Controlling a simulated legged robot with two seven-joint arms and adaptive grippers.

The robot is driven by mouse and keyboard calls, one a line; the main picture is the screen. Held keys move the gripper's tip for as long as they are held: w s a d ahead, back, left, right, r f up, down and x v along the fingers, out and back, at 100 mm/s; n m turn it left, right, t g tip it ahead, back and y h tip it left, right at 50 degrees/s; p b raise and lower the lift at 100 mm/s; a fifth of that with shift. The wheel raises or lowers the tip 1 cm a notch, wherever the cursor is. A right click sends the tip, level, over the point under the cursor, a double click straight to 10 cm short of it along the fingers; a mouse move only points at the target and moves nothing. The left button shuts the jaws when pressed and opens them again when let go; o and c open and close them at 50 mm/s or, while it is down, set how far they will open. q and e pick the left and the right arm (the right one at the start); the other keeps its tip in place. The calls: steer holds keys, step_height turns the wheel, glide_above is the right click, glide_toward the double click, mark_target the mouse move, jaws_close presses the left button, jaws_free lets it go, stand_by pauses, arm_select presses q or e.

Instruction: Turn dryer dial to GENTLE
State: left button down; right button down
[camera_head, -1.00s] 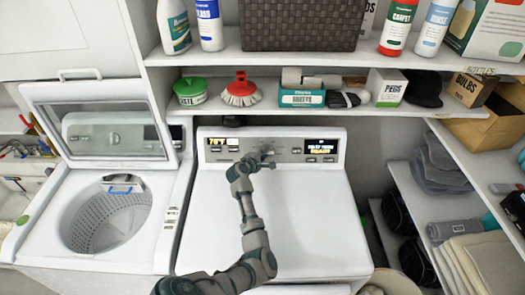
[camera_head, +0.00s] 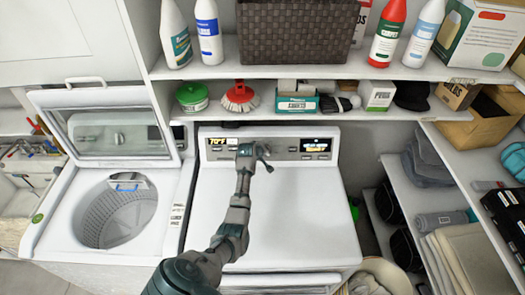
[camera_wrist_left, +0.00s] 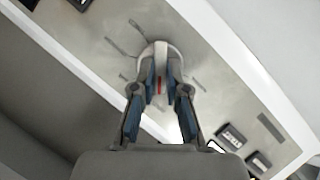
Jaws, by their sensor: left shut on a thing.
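The dryer (camera_head: 285,210) stands in the middle of the head view with a grey control panel (camera_head: 222,143) along its back. My left gripper (camera_head: 265,158) reaches the middle of that panel and hides most of the dial in the head view. In the left wrist view my left gripper (camera_wrist_left: 160,80) is shut on the pale round dial (camera_wrist_left: 158,48), one finger on each side. A red mark shows on the dial between the fingers. Short label lines surround it, too blurred to read. My right gripper is in neither view.
An open top-loading washer (camera_head: 118,212) stands left of the dryer. A shelf (camera_head: 330,113) with brushes and boxes hangs just above the panel. Side shelves (camera_head: 410,210) with folded cloths are on the right. The dryer top is clear apart from my arm.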

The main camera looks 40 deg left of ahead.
arm_select(q)
steer(key=shift+d+f+m+g+y, duration=0.2)
steer(key=shift+m+g, duration=0.2)
steer(key=shift+m, duration=0.25)
steer(key=shift+d+f+m+g+y, duration=0.1)
steer(key=shift+d+f+m+g, duration=0.1)
steer(key=shift+m+g, duration=0.35)
steer(key=c, duration=1.2)
jaws_free()
steer(key=shift+w+a, duration=0.1)
steer(key=shift+a, duration=0.05)
steer(key=shift+r, duration=0.2)
steer(key=shift+r+t, duration=0.1)
steer(key=shift+t, duration=0.15)
steer(key=v, duration=1.1)
steer(key=shift+r, duration=0.3)
